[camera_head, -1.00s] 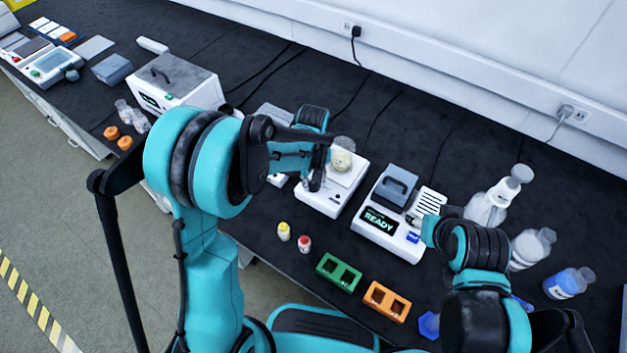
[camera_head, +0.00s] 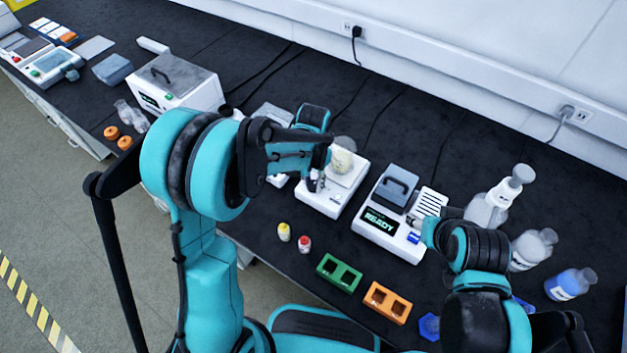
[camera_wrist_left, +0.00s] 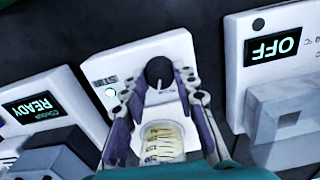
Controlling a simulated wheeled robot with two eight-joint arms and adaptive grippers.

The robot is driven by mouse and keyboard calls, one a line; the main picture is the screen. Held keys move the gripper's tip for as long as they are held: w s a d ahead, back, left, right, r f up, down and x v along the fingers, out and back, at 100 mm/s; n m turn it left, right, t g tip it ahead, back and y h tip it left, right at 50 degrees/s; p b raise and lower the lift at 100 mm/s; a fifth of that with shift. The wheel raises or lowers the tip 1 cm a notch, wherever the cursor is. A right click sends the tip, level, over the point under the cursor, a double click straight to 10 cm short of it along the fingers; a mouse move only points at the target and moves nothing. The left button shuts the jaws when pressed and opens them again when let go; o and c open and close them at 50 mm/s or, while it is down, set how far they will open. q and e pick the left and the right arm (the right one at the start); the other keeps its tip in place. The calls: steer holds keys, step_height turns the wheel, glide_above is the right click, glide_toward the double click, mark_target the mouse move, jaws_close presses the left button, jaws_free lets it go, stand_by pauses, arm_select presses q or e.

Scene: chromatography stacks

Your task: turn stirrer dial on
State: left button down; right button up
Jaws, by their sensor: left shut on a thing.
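The stirrer (camera_head: 316,201) is a white box with a pale top plate. A clear beaker (camera_head: 342,160) with pale yellow contents stands on it. My left gripper (camera_head: 316,180) is over the stirrer's front. In the left wrist view, the stirrer's front (camera_wrist_left: 128,68) has a round black dial (camera_wrist_left: 159,72) and a small green light (camera_wrist_left: 110,92). The left fingers (camera_wrist_left: 161,84) are shut on the dial, one on each side. The beaker (camera_wrist_left: 163,142) shows between the fingers. The right arm is at the lower right of the head view; its fingertips cannot be made out.
A white device reading READY (camera_head: 380,221) stands right of the stirrer, and one reading OFF (camera_wrist_left: 273,46) on its other side. Yellow-capped (camera_head: 284,232) and red-capped (camera_head: 304,244) vials, a green rack (camera_head: 339,272) and an orange rack (camera_head: 387,302) stand in front. Bottles are at right.

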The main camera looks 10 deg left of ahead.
mark_target(313, 184)
arm_select(q)
steer(key=m, duration=0.3)
steer(key=shift+m, duration=2.3)
steer(key=c, duration=1.2)
jaws_free()
steer(key=shift+r, duration=0.1)
step_height(313, 184, up, 12)
steer(key=shift+f, duration=0.1)
steer(key=shift+s+f, duration=0.1)
